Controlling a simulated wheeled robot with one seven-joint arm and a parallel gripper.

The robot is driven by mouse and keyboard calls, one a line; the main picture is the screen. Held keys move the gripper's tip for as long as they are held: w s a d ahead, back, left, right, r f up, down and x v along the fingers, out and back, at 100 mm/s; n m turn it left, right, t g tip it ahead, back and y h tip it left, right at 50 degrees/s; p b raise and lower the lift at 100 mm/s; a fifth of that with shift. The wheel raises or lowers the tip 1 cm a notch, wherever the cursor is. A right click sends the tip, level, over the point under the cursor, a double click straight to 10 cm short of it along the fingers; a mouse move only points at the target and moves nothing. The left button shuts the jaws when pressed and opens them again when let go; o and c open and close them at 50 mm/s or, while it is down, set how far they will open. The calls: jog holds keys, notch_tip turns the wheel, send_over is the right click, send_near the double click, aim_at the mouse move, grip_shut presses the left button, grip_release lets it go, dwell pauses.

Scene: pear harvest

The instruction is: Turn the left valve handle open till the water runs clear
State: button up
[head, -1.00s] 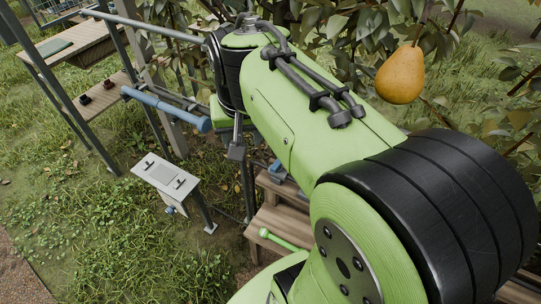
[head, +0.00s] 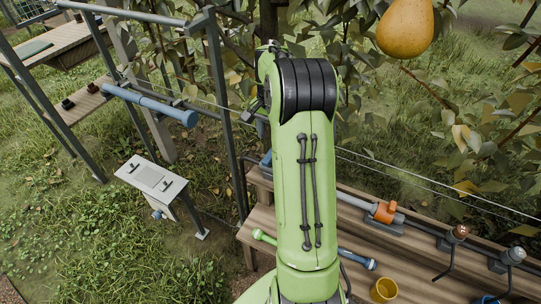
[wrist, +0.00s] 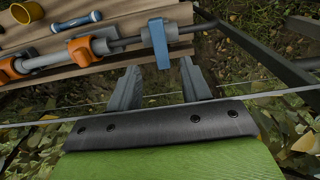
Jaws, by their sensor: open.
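A blue lever handle (wrist: 160,43) stands across a grey pipe (wrist: 125,40) in the wrist view, at the end opposite the orange fittings. In the head view a bit of blue (head: 266,160) shows at the pipe's left end, mostly behind my arm. My gripper (wrist: 162,84) is open and empty. Its two grey fingers point toward the pipe, with the blue handle ahead of the gap between them and apparently not touched. In the head view my arm hides the gripper. I cannot make out running water.
Orange fittings (wrist: 78,52) sit along the pipe; one shows in the head view (head: 385,212). The wooden bench (head: 330,225) holds a yellow cup (head: 384,290) and a blue-ended tool (head: 358,259). A post (head: 226,110) and thin wires run close by. A pear (head: 405,28) hangs upper right.

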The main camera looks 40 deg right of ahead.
aim_at(270, 154)
notch_tip(270, 154, down, 8)
jog(key=shift+r+b, duration=0.1)
jog(key=shift+b, duration=1)
jog(key=shift+r, duration=0.1)
grip_shut()
